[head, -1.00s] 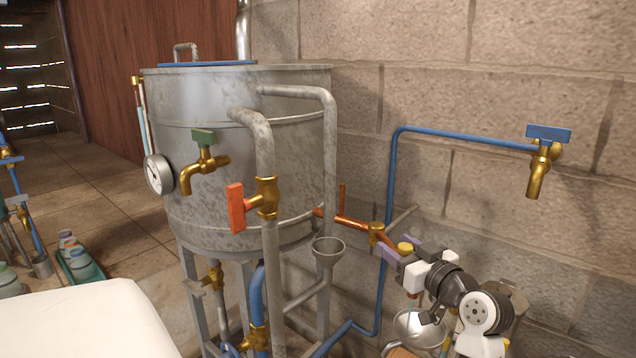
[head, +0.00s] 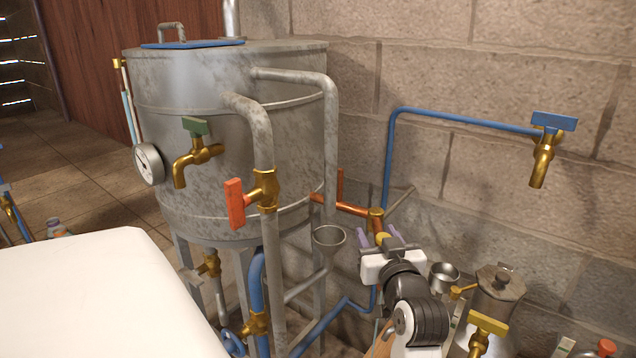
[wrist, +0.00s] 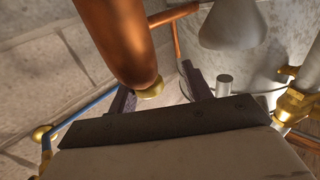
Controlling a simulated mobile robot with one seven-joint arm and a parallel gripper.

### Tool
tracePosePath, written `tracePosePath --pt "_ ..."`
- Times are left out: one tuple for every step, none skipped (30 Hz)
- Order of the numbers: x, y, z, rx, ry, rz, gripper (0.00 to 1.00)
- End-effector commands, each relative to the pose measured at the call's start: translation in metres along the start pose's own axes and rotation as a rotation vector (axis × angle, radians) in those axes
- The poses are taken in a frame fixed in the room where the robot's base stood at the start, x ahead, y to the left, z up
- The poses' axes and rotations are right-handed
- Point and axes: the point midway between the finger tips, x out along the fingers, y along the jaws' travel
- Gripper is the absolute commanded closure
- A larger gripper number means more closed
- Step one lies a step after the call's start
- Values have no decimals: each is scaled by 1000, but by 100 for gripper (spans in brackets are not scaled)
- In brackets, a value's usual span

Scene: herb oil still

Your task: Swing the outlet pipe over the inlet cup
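The copper outlet pipe (head: 377,224) runs from a brass joint by the still toward me and ends short of the inlet cup. The inlet cup (head: 328,237) is a grey funnel to its left, with no pipe end over its mouth. My gripper (head: 374,238) is open, its purple fingers on either side of the pipe's brass knob (head: 383,238). In the wrist view the pipe (wrist: 125,40) comes down with its knob (wrist: 150,91) between the fingers, close to the left one and clear of the right. A grey flared shape at the top there looks like the cup (wrist: 232,25).
The grey still (head: 225,140) stands left of the pipe, with a red-handled valve (head: 235,204) on its front pipe. A blue pipe (head: 391,160) with a tap runs along the block wall. A small metal cup (head: 444,274) and a lidded pot (head: 500,283) stand at right.

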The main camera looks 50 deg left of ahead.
Motion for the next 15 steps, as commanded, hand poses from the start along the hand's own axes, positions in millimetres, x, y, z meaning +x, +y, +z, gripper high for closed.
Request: tracePosePath --pt "-2 -3 0 1 0 3 51" --pt "-6 -3 1 1 0 7 51" --pt "-16 -1 2 1 1 8 51" --pt "-22 -1 2 1 3 8 51" --pt "-28 -1 2 1 1 8 51" --pt "-36 -1 2 1 1 9 51" --pt "-42 -1 2 1 2 8 51" --pt "-48 -1 2 1 1 7 51" --pt "-56 -1 2 1 2 9 51" --pt "-62 -1 2 1 1 8 51" --pt "-68 -2 2 1 1 8 51" --pt "-76 -1 1 0 2 8 51" --pt "-82 -1 2 0 1 8 51" --pt "-85 -2 -3 2 -2 5 51" --pt "-87 -2 -6 1 -6 -1 51"
